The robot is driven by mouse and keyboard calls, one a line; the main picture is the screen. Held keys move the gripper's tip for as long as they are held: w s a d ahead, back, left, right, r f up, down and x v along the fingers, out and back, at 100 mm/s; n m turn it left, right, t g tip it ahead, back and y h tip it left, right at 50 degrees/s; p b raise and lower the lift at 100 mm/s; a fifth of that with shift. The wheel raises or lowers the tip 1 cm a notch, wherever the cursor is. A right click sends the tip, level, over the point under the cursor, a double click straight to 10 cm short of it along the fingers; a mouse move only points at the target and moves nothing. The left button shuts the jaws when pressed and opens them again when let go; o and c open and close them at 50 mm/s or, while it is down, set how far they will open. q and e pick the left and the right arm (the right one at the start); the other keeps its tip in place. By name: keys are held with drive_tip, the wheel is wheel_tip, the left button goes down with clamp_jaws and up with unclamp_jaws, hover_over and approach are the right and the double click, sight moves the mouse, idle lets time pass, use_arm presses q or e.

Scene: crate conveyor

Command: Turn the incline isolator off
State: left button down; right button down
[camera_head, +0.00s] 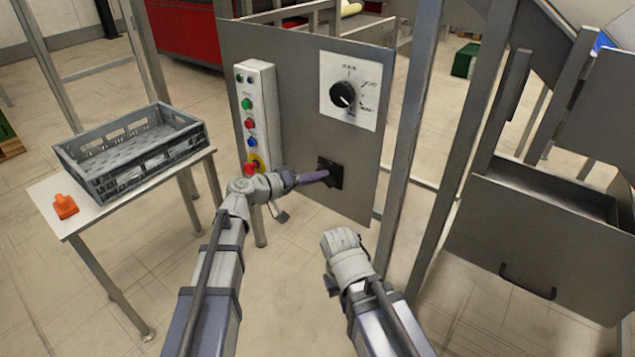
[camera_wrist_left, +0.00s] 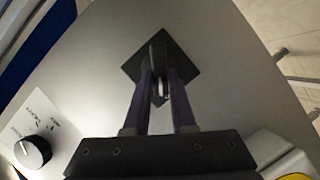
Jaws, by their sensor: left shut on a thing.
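The isolator (camera_head: 336,182) is a small black square plate low on the grey panel, with a dark handle. In the left wrist view the plate shows as a dark diamond (camera_wrist_left: 187,68), with the handle (camera_wrist_left: 158,45) standing out from its middle. My left gripper (camera_head: 326,175) reaches the plate from the left. Its two purple fingers (camera_wrist_left: 160,75) lie on either side of the handle and are shut on it. The fingers hide part of the plate. My right arm ends in front of the panel's lower edge; its gripper fingers do not show.
Above the isolator is a black rotary knob (camera_head: 342,94) on a white plate. A button box (camera_head: 262,85) stands left of it, just beyond my left wrist. A grey crate (camera_head: 75,165) and an orange object (camera_head: 65,206) are on the left table. Metal posts (camera_head: 412,130) stand right.

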use_arm(q)
drive_tip(key=shift+a+f+n+h+b, duration=0.1)
drive_tip(key=shift+f+n+h+b, duration=0.2)
drive_tip(key=shift+n+h+b, duration=0.75)
drive_tip(key=shift+f+n+h+b, duration=0.25)
drive_tip(key=shift+n+b, duration=1.25)
drive_tip(key=shift+n, duration=0.35)
drive_tip(key=c, duration=0.7)
unclamp_jaws()
drive_tip(key=shift+r+t, duration=0.1)
drive_tip(key=shift+t, duration=0.3)
drive_tip(key=shift+c, duration=0.2)
drive_tip(key=v, duration=0.7)
drive_tip(key=shift+a, duration=0.4)
drive_tip(key=shift+s, duration=0.1)
